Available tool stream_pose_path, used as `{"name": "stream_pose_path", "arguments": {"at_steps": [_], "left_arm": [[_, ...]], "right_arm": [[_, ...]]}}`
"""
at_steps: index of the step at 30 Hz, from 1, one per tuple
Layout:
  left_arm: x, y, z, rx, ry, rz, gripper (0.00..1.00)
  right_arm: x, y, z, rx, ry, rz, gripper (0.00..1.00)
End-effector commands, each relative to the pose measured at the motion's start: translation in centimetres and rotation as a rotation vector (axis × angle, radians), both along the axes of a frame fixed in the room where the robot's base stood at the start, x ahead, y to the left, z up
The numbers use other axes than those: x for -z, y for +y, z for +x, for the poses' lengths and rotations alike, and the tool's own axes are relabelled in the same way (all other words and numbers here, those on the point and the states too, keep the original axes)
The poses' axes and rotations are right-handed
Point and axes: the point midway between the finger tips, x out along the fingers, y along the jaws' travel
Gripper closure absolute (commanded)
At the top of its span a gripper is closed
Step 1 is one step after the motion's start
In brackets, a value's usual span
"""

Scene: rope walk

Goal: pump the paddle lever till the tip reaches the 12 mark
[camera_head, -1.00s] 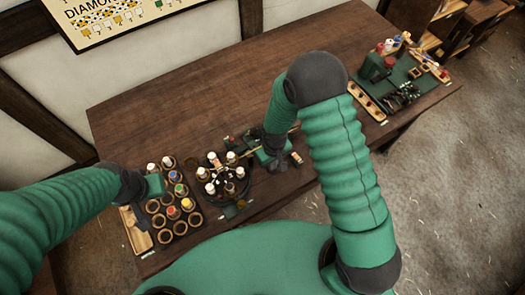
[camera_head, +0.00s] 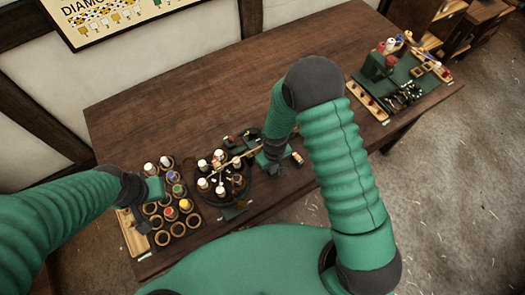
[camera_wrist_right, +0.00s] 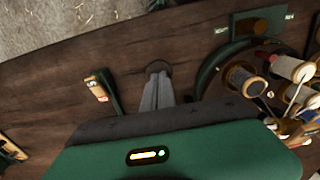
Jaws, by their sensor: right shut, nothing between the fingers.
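A round dark carousel (camera_head: 222,203) carries several thread bobbins (camera_head: 219,156) near the table's front edge. A thin tan wooden rod (camera_head: 243,154), perhaps the paddle lever, runs from above the carousel towards my right gripper. My right gripper (camera_head: 277,169) is shut and empty, just right of the carousel. In the right wrist view its closed fingers (camera_wrist_right: 157,90) point at bare table, apart from the carousel rim (camera_wrist_right: 207,75). A small wooden block with a reddish end (camera_wrist_right: 97,88) lies beside them. I cannot make out the 12 mark. My left gripper (camera_head: 143,218) is by the ring rack; its jaws are unclear.
The rack of wooden rings (camera_head: 152,208) with coloured bobbins stands at the left. A green board (camera_head: 428,82) with tools stands at the right end of the table (camera_head: 215,85). The table's back middle is clear.

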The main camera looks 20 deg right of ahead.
Motion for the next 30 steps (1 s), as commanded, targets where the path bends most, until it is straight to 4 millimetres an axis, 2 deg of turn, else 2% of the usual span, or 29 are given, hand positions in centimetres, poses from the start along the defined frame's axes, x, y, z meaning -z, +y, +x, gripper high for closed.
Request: {"name": "stream_pose_path", "arguments": {"at_steps": [7, 30], "left_arm": [[0.8, 0.0, 0.0, 0.0, 0.0, 0.0, 1.0], [1.0, 0.0, 0.0, 0.0, 0.0, 0.0, 1.0]], "right_arm": [[1.1, 0.0, 0.0, 0.0, 0.0, 0.0, 1.0], [1.4, 0.0, 0.0, 0.0, 0.0, 0.0, 1.0]]}}
